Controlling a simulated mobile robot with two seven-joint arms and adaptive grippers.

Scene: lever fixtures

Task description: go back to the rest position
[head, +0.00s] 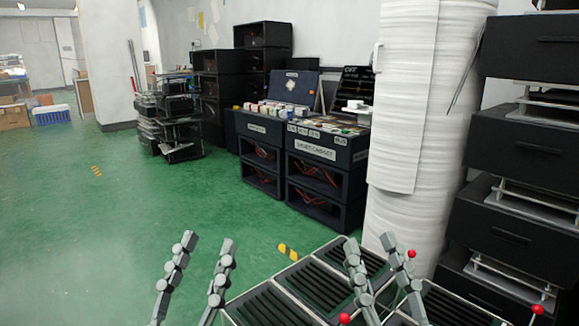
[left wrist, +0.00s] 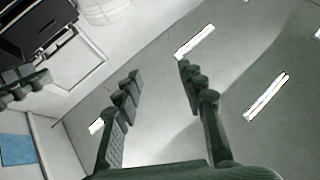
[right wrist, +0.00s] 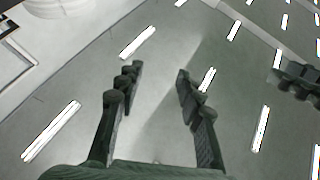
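My left gripper (head: 207,244) stands at the bottom of the head view, its fingers pointing up, apart and with nothing between them. My right gripper (head: 369,244) stands further right in the same pose, open and empty, in front of the dark slatted fixture. In the left wrist view the left fingers (left wrist: 160,72) are spread against the ceiling. In the right wrist view the right fingers (right wrist: 158,72) are also spread. The slatted lever fixture (head: 318,282) lies low in the head view, partly hidden by my right gripper. Red lever knobs (head: 345,319) show near it.
A thick white column (head: 415,140) rises behind the fixture. Dark stacked drawers (head: 510,235) stand at the right. Dark cabinets (head: 325,160) with small items on top stand further back. Green floor (head: 90,230) is open at the left.

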